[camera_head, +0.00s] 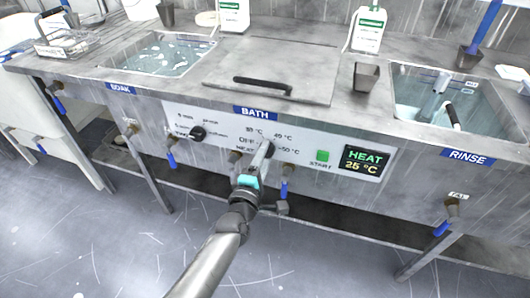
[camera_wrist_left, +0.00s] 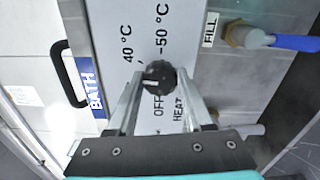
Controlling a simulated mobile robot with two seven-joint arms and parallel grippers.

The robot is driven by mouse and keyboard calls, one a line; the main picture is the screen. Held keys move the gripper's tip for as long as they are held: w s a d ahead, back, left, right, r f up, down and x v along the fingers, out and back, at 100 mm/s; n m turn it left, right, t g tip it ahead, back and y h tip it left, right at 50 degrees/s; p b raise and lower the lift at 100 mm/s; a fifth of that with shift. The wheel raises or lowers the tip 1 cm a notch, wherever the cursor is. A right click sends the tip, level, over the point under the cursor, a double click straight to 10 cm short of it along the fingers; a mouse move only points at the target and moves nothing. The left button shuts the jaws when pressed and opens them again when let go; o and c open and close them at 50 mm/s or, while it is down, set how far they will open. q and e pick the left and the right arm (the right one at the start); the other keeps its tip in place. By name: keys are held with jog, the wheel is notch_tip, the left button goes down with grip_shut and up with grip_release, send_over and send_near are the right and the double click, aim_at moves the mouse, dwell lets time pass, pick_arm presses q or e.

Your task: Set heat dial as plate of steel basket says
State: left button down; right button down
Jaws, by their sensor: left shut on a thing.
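The heat dial (camera_wrist_left: 158,78) is a black ribbed knob on the white BATH panel, between OFF, 40 °C and 50 °C labels in the left wrist view. Its white mark appears toward the picture's left, away from OFF. My left gripper (camera_wrist_left: 160,92) is shut on the dial, one finger on each side, and hides the 30 °C label there. In the head view my left gripper (camera_head: 262,153) covers the dial. The steel basket (camera_head: 62,44) stands on the counter at far left; writing on its plate is too small to read. My right gripper is not in view.
The display (camera_head: 364,160) reads HEAT 25 °C, beside a green START button (camera_head: 322,156). A second black dial (camera_head: 198,133) is at the panel's left. Blue-handled valves hang below the panel. The soak basin (camera_head: 160,56) and rinse basin (camera_head: 468,112) flank the lidded bath (camera_head: 290,62).

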pick_arm(q)
jog(key=shift+m+p, duration=0.55)
jog(key=shift+m, duration=1.75)
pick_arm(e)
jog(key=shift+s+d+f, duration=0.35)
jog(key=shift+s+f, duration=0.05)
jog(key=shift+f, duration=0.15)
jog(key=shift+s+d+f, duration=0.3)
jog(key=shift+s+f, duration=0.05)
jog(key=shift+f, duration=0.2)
pick_arm(q)
jog(key=shift+f, duration=0.1)
jog(key=shift+c, duration=1.5)
grip_release()
jog(key=shift+s, duration=0.1)
jog(key=p+v, duration=0.4)
jog(key=v, duration=1.1)
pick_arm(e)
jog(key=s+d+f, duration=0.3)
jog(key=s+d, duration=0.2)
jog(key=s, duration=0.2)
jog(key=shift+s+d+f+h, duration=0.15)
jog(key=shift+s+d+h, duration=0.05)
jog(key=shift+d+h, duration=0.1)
